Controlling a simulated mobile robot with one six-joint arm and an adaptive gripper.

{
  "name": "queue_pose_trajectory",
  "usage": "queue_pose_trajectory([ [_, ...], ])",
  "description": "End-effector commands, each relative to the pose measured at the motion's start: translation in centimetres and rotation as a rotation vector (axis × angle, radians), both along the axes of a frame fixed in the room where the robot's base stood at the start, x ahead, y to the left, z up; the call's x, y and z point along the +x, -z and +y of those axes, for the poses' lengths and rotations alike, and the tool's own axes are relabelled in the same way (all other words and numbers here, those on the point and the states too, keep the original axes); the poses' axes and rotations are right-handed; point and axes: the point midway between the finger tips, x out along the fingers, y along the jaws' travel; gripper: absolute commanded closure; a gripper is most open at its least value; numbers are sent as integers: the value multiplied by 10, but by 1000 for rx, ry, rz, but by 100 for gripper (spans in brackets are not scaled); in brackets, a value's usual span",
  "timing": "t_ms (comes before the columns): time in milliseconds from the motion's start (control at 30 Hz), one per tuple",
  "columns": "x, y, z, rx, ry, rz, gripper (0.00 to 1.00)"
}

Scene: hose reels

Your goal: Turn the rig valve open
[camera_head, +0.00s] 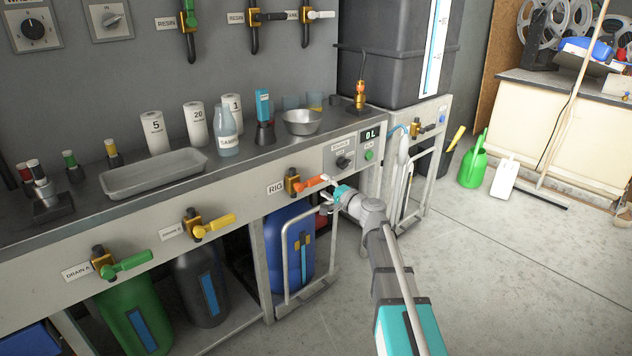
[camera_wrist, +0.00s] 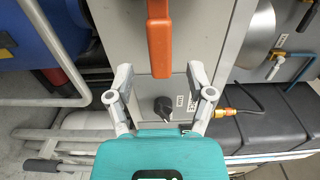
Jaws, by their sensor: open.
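The rig valve is on the front panel of the bench, right of the RIG label (camera_head: 275,188). It has a brass body (camera_head: 292,183) and an orange lever (camera_head: 311,182) pointing right, roughly along the panel. In the wrist view the orange lever (camera_wrist: 159,42) hangs in from the top centre. My gripper (camera_head: 327,193) is close to the lever's free end. In the wrist view my gripper (camera_wrist: 160,95) is open and empty, its fingers spread to either side of the lever's line. The lever's end shows just beyond the fingertips; contact cannot be told.
A black knob (camera_head: 344,162) sits on the panel right of the valve; it also shows between my fingers in the wrist view (camera_wrist: 166,107). A blue drum (camera_head: 288,245) and a grey tubular frame (camera_head: 283,275) are below. Yellow (camera_head: 214,226) and green (camera_head: 126,264) valve levers are leftward.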

Motion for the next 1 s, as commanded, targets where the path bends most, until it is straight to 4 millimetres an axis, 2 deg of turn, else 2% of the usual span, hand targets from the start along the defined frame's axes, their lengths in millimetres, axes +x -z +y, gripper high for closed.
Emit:
queue_pose_trajectory([
  [100,17,0,10,0,-1,0,31],
  [300,32,0,22,0,0,0,31],
  [767,37,0,27,0,1,0,31],
  [833,37,0,27,0,1,0,39],
  [1000,37,0,27,0,0,0,70],
])
